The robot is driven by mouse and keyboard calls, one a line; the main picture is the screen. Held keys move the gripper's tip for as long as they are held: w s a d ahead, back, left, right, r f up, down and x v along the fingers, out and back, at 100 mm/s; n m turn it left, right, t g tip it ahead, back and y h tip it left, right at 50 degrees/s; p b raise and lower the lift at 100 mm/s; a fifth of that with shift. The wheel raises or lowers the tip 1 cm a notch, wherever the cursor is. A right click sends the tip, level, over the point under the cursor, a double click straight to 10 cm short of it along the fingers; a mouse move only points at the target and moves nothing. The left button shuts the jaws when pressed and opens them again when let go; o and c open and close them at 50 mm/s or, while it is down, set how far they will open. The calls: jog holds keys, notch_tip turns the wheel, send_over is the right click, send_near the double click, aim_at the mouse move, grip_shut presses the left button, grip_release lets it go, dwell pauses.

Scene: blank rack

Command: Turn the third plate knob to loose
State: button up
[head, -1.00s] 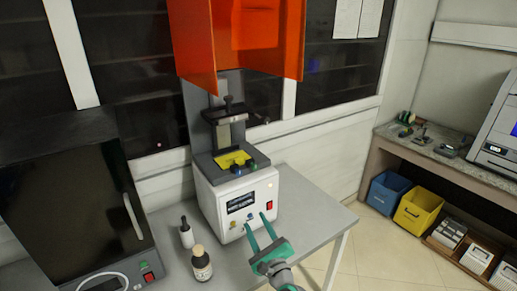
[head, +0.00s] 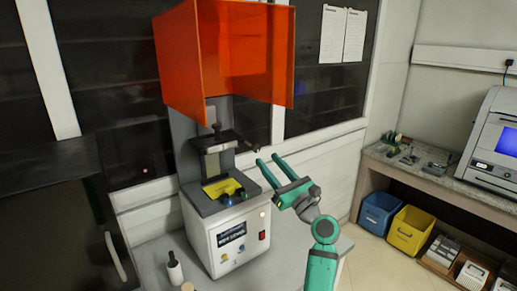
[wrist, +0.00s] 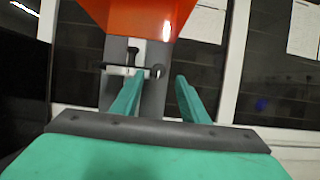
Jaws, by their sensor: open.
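A white benchtop printer (head: 205,246) stands on the grey table, its orange cover (head: 200,60) raised. Its dark plate carrier (head: 213,145) is on the grey column, above a yellow tray (head: 221,188). A small dark knob (head: 217,127) tops the carrier, and it also shows in the wrist view (wrist: 133,48). A blue knob (head: 227,202) and a dark green knob (head: 241,193) sit at the tray's front. Which is the third plate knob, I cannot tell. My gripper (head: 269,160) is open and empty, right of the carrier and apart from it; the wrist view shows both fingers (wrist: 160,76).
A white bottle (head: 174,268) stands left of the printer, with another bottle top (head: 188,287) at the lower edge. A dark cabinet (head: 50,225) is at left. The side bench (head: 440,180) holds another machine, with blue and yellow bins below.

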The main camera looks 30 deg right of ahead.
aim_at(258, 149)
jog(key=x, duration=0.7)
jog(key=shift+w+a+r, duration=0.1)
jog(key=shift+w, duration=0.3)
jog(key=c, duration=1)
